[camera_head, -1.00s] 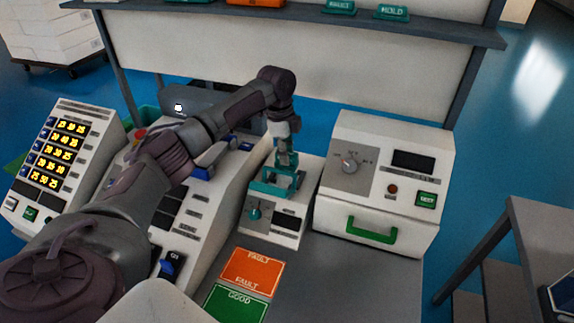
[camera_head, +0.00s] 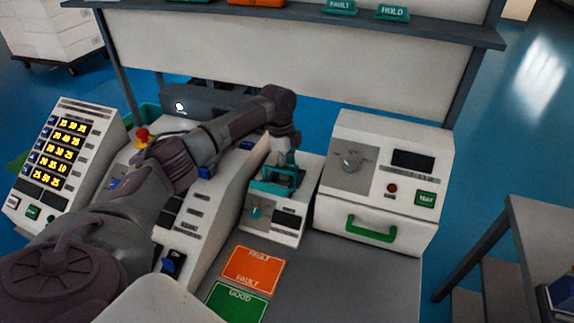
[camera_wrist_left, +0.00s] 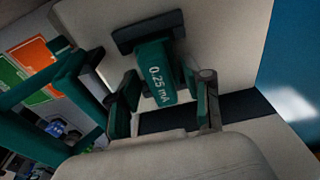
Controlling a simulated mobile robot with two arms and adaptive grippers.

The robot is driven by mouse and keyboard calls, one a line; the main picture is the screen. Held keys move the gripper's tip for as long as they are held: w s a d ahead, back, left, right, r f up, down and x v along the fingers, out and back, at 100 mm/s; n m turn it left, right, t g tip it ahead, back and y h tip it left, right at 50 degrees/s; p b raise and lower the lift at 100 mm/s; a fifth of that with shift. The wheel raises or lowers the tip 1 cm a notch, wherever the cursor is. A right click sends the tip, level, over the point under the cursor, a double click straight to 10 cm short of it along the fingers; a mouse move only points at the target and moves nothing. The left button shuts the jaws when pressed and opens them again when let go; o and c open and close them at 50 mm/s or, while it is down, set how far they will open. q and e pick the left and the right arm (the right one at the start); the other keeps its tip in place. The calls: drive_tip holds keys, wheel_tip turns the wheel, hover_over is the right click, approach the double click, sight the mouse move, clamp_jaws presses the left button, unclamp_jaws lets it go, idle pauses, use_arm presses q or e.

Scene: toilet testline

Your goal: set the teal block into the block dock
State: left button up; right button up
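The teal block (camera_wrist_left: 158,75), marked "0.25 mA", shows between the fingers of my left gripper (camera_wrist_left: 162,98) in the left wrist view. The fingers stand on either side of it; I cannot tell whether they press on it. In the head view my left gripper (camera_head: 285,163) points down at the teal block dock (camera_head: 262,187) on top of a small white box. The gripper covers part of the dock, and block and dock are hard to tell apart there. I cannot tell how the block sits in the dock. My right gripper is not in view.
A white tester (camera_head: 384,170) with a green handle stands close on the right. A sloped console (camera_head: 190,215) lies left, under my left arm. Orange FAULT (camera_head: 252,268) and green GOOD (camera_head: 235,302) mats lie in front. The grey bench (camera_head: 340,285) right of them is clear.

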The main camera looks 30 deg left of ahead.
use_arm(q)
wheel_tip(320, 180, up, 12)
drive_tip(key=a+b, duration=0.1)
drive_tip(key=shift+s+a+r+b, duration=0.15)
drive_tip(key=shift+s+a+b, duration=0.05)
drive_tip(key=shift+b, duration=0.15)
idle(0.4)
